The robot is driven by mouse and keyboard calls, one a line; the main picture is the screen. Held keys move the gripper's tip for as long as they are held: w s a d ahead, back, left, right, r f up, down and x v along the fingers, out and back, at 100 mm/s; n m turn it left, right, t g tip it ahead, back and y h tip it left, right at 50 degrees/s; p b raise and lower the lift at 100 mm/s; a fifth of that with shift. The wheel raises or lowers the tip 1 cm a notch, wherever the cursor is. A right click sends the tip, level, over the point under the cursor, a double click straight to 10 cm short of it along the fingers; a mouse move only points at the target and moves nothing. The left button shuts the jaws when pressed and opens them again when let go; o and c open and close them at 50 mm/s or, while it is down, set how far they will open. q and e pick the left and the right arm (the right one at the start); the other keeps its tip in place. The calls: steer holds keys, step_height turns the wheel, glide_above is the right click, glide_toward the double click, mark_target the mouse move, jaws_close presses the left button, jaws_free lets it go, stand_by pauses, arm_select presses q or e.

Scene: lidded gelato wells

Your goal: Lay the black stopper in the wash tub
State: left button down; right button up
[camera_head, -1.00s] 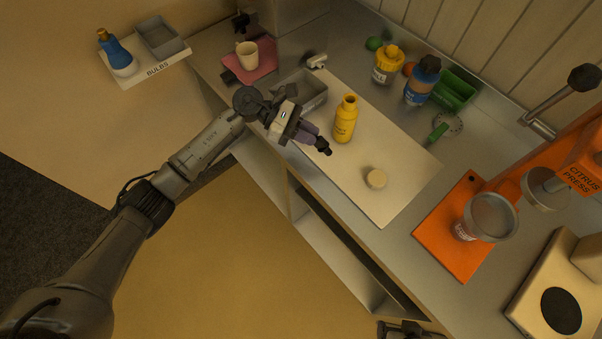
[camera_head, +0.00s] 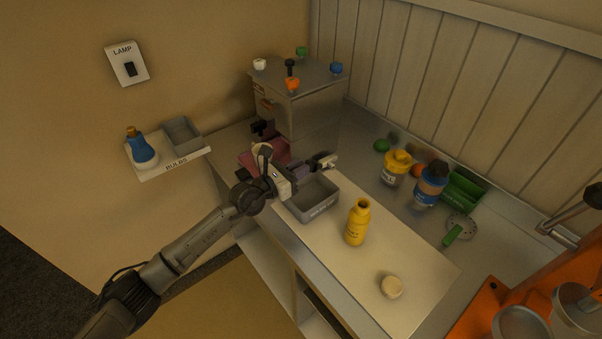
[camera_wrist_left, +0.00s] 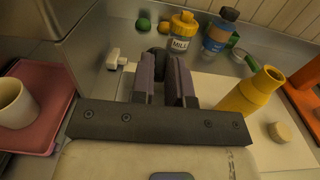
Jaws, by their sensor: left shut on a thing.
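My left gripper (camera_head: 302,173) is shut on a small black piece, which looks like the black stopper. In the left wrist view the black stopper (camera_wrist_left: 157,55) shows between the fingertips of the left gripper (camera_wrist_left: 163,70). The wash tub, which I take to be the grey open tub (camera_head: 322,209) with a label on its front, sits at the left end of the pale board. In the head view my left gripper overlaps the tub's back left rim; its height above it is hard to tell. My right gripper is out of view.
A yellow bottle (camera_head: 357,224) stands right of the tub, with a beige disc (camera_head: 391,287) beyond. A white tap-like fitting (camera_head: 326,161) is close by the fingers. A steel box (camera_head: 300,100) with coloured knobs stands behind. A pink tray (camera_wrist_left: 40,112) holds a mug (camera_wrist_left: 15,103).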

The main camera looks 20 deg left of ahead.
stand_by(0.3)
arm_select(q)
steer(key=shift+f, duration=0.1)
step_height(320, 180, down, 8)
steer(key=b, duration=0.8)
steer(key=shift+b, duration=0.3)
steer(key=shift+f, duration=0.2)
steer(key=c, duration=1.1)
jaws_free()
steer(key=shift+o, duration=0.3)
